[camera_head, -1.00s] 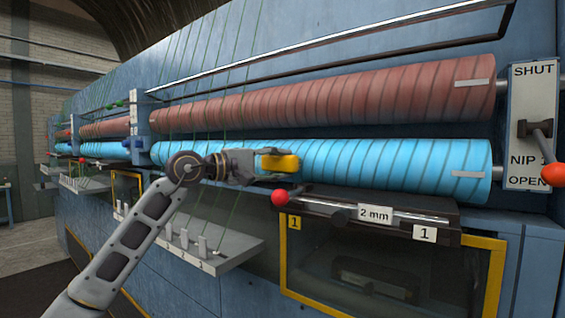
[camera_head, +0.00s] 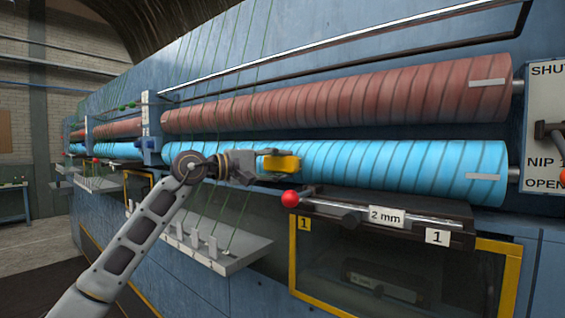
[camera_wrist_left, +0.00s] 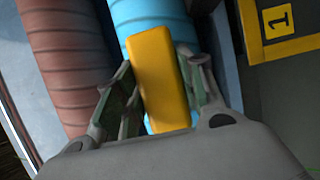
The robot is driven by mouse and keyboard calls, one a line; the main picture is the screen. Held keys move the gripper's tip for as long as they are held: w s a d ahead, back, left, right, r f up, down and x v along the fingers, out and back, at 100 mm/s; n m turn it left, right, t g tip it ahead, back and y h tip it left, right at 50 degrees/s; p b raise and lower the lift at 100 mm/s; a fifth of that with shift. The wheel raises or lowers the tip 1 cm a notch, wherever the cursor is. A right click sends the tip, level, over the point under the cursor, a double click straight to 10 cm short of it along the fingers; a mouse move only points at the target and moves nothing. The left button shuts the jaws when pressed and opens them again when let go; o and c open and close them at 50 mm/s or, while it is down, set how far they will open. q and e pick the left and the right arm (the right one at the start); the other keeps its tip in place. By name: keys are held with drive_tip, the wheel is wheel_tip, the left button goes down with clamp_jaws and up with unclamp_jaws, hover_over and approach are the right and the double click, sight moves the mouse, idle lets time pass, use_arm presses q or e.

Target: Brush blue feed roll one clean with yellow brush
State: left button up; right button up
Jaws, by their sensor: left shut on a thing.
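The blue feed roll (camera_head: 400,165) lies level on the machine below a red-brown roll, with dark spiral lines along it. My left gripper (camera_head: 272,166) is in front of the roll's left part, shut on the yellow brush (camera_head: 283,163). In the left wrist view the yellow brush (camera_wrist_left: 158,78) sits between the two fingers (camera_wrist_left: 160,95) and overlaps the blue roll (camera_wrist_left: 150,18). The bristles are hidden, so I cannot tell whether they touch the roll. My right gripper is not in view.
A red-knobbed lever (camera_head: 290,199) and a bar marked 2 mm (camera_head: 420,212) jut out just below the roll. A yellow-framed window marked 1 (camera_head: 295,260) is beneath. A grey shelf with thread guides (camera_head: 232,262) is lower left. The nip plate (camera_head: 543,125) stands at right.

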sight(264, 162)
use_arm(q)
drive_tip(key=shift+w+a, duration=0.6)
drive_tip(key=shift+a, duration=0.2)
drive_tip(key=shift+w+a, duration=0.15)
drive_tip(key=shift+w+a+p, duration=0.4)
drive_tip(key=shift+w+a, duration=0.25)
drive_tip(key=shift+a, duration=0.25)
drive_tip(key=shift+w+a, duration=0.15)
drive_tip(key=shift+a, duration=0.1)
